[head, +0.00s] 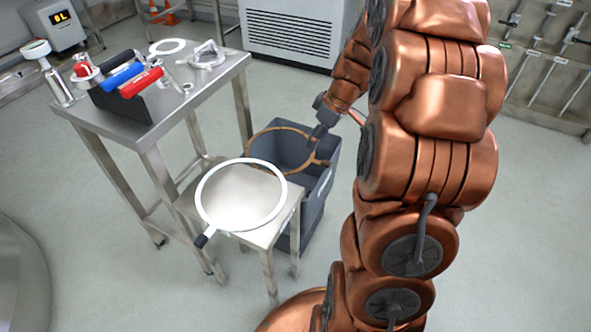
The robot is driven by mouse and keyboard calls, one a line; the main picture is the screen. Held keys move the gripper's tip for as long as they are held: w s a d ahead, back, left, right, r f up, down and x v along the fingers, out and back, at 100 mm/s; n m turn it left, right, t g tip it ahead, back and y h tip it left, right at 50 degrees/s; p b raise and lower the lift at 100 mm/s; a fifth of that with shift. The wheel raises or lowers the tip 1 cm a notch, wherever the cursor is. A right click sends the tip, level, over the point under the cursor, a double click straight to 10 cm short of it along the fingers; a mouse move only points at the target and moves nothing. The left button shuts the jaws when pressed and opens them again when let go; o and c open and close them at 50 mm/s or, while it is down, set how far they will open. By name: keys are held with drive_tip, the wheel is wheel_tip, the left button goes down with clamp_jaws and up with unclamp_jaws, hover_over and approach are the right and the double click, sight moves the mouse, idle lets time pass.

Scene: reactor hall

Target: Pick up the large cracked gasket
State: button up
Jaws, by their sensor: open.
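A large thin brown ring (262,132), which looks like the large cracked gasket, lies at the top of a dark grey bin (318,196). A small tab shows on its right side; I cannot make out a crack. Whether it rests on the rim or inside the bin is unclear. My gripper (320,134) is open at the ring's far right edge, above the bin. Its fingertips are small and dark, and I cannot tell whether they touch the ring. A large white ring (201,206) with a dark-tipped handle lies on a low steel table (285,216).
A taller steel table (160,128) at left holds a black rack (122,106) with red and blue handled tools, a small white ring (167,46), a metal clamp (206,55) and a gauge (36,50). A ventilated cabinet (292,32) stands behind. Floor at right is clear.

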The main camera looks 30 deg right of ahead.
drive_tip(key=t+b, duration=0.1)
drive_tip(key=b, duration=0.3)
approach(323, 161)
drive_tip(key=f, duration=0.1)
drive_tip(key=shift+n, duration=0.4)
drive_tip(key=shift+b+x, duration=1.65)
drive_tip(key=shift+x, duration=2.2)
drive_tip(key=shift+a, duration=0.1)
drive_tip(key=shift+r, duration=0.1)
clamp_jaws()
